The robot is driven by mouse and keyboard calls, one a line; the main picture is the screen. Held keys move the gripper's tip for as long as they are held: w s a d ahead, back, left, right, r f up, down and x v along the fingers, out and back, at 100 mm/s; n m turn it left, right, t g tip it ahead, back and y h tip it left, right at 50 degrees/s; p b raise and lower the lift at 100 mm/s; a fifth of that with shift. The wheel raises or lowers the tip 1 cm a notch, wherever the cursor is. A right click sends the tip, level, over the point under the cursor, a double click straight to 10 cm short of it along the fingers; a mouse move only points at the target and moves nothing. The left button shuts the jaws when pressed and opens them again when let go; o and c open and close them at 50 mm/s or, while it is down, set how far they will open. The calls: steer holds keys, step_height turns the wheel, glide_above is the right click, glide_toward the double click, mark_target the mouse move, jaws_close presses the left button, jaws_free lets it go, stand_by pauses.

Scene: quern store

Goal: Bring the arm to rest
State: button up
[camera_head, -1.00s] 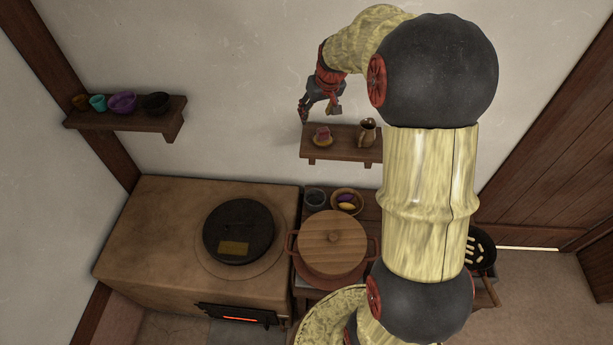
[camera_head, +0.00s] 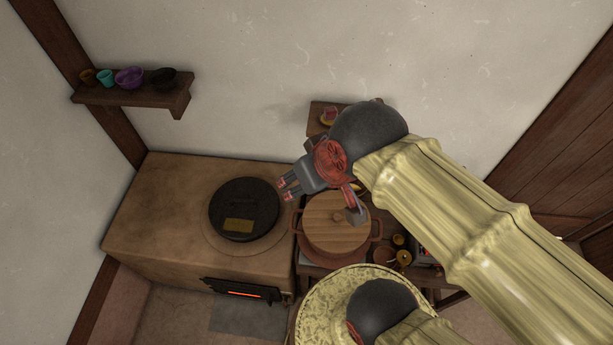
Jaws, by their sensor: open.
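My arm crosses the right half of the view as thick yellow bamboo-like segments with dark round joints. My gripper (camera_head: 320,202) is at the end of it, with one grey finger to the left and another to the right, spread apart. It is open and I see nothing between the fingers. In the picture it overlaps the far edge of the lidded pot (camera_head: 336,230); its height above the pot is hard to judge. The arm hides most of the wall shelf (camera_head: 322,107) behind it.
A clay stove (camera_head: 150,215) with a black lid (camera_head: 244,209) and a glowing slot stands left. Small cups (camera_head: 400,250) sit right of the pot. A wooden door (camera_head: 555,140) is at right.

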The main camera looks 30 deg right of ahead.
steer(key=shift+f, duration=0.1)
step_height(320, 180, down, 21)
steer(key=b, duration=2)
steer(key=shift+r+b, duration=0.2)
steer(key=shift+b, duration=0.15)
